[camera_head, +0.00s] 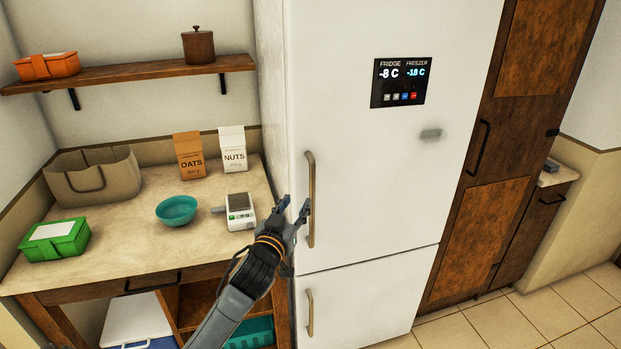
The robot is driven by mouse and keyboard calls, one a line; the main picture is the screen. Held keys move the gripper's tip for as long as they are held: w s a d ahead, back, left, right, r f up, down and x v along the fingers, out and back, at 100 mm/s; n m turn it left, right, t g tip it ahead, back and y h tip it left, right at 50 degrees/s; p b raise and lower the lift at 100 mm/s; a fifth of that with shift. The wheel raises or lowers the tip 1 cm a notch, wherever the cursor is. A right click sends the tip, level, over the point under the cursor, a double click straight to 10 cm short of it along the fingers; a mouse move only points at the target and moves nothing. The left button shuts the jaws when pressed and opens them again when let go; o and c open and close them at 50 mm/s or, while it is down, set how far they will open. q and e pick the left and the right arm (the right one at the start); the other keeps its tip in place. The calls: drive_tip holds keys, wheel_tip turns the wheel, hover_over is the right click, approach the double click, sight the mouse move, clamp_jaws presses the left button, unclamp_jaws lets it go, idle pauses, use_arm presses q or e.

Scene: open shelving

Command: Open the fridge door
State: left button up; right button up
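The white fridge (375,190) stands upright with its upper door shut. Its long vertical handle (311,180) is on the left side of that door. A display panel (400,83) on the door reads fridge -8 C and freezer -18 C. A lower door (375,295), also shut, has its own handle (310,312). My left gripper (295,206) is open, with its two fingers spread and pointing up at the handle's lower half. The right finger overlaps the handle's left edge in the picture; I cannot tell whether it touches. My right gripper is not in view.
Left of the fridge, a counter (120,240) holds a scale (240,212), teal bowl (176,210), green box (56,240), bag (95,178), oats (189,157) and nuts (232,150). A wall shelf (130,74) hangs above. A wooden cabinet (500,150) stands right. Tiled floor (530,315) is clear.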

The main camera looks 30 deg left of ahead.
sight(311, 183)
use_arm(q)
drive_tip(key=p+x, duration=0.2)
drive_tip(key=x, duration=0.8)
drive_tip(key=shift+w+d, duration=0.1)
drive_tip(key=shift+w, duration=0.35)
drive_tip(key=shift+w+f, duration=0.1)
drive_tip(key=shift+w, duration=0.65)
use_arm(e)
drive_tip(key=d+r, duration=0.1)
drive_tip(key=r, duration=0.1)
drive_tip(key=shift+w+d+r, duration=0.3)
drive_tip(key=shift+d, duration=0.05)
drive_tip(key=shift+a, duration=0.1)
use_arm(q)
drive_tip(key=c, duration=0.6)
clamp_jaws()
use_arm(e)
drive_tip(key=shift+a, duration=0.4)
